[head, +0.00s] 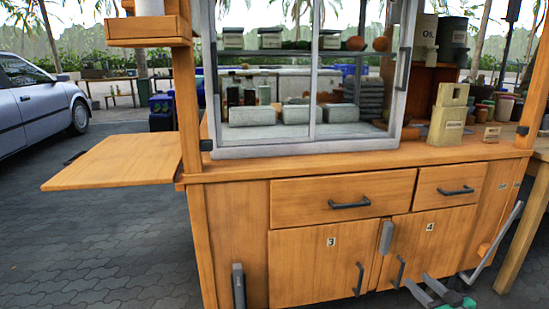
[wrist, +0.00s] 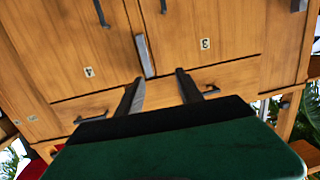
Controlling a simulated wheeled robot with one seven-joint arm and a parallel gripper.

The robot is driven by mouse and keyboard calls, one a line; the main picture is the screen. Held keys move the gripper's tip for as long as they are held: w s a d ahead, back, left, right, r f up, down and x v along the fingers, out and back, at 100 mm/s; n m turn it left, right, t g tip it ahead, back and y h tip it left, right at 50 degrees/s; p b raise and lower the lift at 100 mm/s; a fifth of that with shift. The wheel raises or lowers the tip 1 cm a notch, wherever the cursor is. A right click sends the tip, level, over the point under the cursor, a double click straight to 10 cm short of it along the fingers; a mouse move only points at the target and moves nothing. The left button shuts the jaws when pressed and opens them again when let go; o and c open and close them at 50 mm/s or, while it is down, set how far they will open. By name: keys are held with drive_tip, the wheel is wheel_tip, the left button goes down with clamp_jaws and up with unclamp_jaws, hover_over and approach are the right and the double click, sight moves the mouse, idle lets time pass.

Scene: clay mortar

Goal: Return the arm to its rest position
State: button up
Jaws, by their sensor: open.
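My gripper (head: 432,290) shows at the bottom right of the head view, low in front of the wooden cart's door marked 4 (head: 432,240). In the wrist view my gripper (wrist: 157,84) has its two dark fingers apart with nothing between them. The cart front appears upside down there, with door 3 (wrist: 210,40) and door 4 (wrist: 85,70) beyond the fingers. Both doors and the two drawers look closed. I cannot tell the exact gap between the fingers and the cart.
A wooden side shelf (head: 125,160) juts out left. A glass display case (head: 310,80) stands on the counter, with a stacked beige container (head: 448,115) to its right. A side table (head: 530,215) stands right. Paved ground (head: 90,240) is open at left; a car (head: 40,105) is parked beyond.

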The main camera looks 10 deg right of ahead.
drive_tip(key=a+r+n+g+y+p, duration=0.2)
drive_tip(key=a+r+g+p, duration=0.7)
drive_tip(key=a+r+p, duration=1.35)
drive_tip(key=s+a+r+m+g+h+p, duration=0.1)
drive_tip(key=s+a+r+p, duration=0.3)
drive_tip(key=s+r+p, duration=0.4)
drive_tip(key=s+a+r+m+g+h+p, duration=0.2)
drive_tip(key=s+a+r+p, duration=0.3)
drive_tip(key=s+r+p, duration=0.3)
wheel_tip(320, 180, up, 2)
drive_tip(key=shift+s+r+m+g+h, duration=0.1)
drive_tip(key=shift+s+m+g+h, duration=0.2)
drive_tip(key=shift+s+g+h, duration=0.4)
drive_tip(key=shift+w+a, duration=0.1)
